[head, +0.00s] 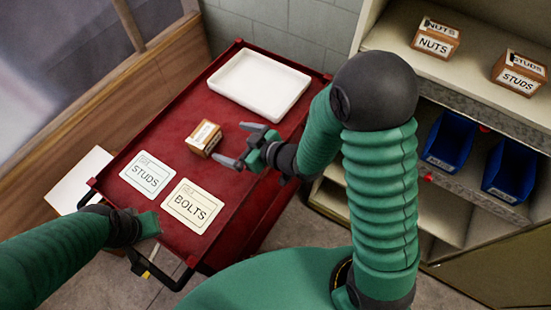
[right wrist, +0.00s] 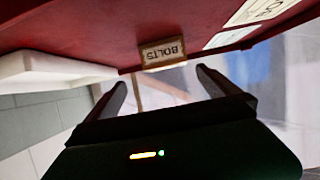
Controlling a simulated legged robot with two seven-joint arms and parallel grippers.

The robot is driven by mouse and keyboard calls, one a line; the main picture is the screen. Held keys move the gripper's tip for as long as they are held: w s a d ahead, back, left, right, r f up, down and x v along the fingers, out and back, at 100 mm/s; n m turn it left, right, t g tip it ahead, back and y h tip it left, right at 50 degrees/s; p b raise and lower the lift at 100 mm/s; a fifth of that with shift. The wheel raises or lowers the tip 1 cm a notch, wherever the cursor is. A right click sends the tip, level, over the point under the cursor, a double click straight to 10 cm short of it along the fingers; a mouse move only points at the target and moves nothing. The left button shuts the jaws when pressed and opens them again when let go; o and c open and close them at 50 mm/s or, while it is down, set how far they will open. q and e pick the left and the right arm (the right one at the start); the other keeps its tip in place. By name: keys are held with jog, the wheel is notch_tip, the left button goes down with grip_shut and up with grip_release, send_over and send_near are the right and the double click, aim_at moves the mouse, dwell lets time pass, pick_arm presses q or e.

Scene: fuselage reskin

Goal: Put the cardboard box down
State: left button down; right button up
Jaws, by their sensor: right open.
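A small cardboard box (head: 204,138) rests on the red cart top (head: 190,115), above the two label cards. In the right wrist view the box (right wrist: 163,53) shows the word BOLTS, upside down. My right gripper (head: 238,145) is open and empty, just right of the box, with its fingers pointing towards it. In the right wrist view a gap shows between the open fingers (right wrist: 162,82) and the box. My left gripper (head: 149,225) is at the cart's near left edge, and its fingers cannot be made out.
A STUDS card (head: 148,174) and a BOLTS card (head: 192,206) lie on the cart. A white tray (head: 259,84) stands at its far end. The shelf (head: 390,35) at right holds a NUTS box (head: 435,44), a STUDS box (head: 519,76) and blue bins (head: 449,140).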

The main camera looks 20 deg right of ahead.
pick_arm(q)
jog(key=shift+w, duration=0.1)
pick_arm(e)
jog(key=d+h, duration=0.1)
jog(key=d, duration=0.1)
jog(key=d+f+m+g+h, duration=0.1)
jog(key=d, duration=0.1)
jog(key=s+d+m+h, duration=0.1)
jog(key=d+h, duration=0.1)
jog(key=d, duration=0.1)
jog(key=shift+f, duration=0.25)
pick_arm(q)
jog(key=shift+a, duration=0.1)
jog(key=shift+s, duration=0.25)
jog(key=shift+w, duration=0.1)
pick_arm(e)
jog(key=s+d+m+g+h, duration=0.1)
jog(key=s+d+m+g, duration=0.1)
jog(key=s, duration=0.5)
jog(key=s+d+m+g+h, duration=0.2)
jog(key=s+d+m+g, duration=0.1)
jog(key=s+g, duration=0.2)
jog(key=s, duration=0.2)
jog(key=shift+s+d, duration=0.15)
jog(key=shift+s, duration=0.25)
pick_arm(q)
jog(key=shift+p+v, duration=0.85)
jog(key=shift+v, duration=0.05)
pick_arm(e)
jog(key=shift+v, duration=0.8)
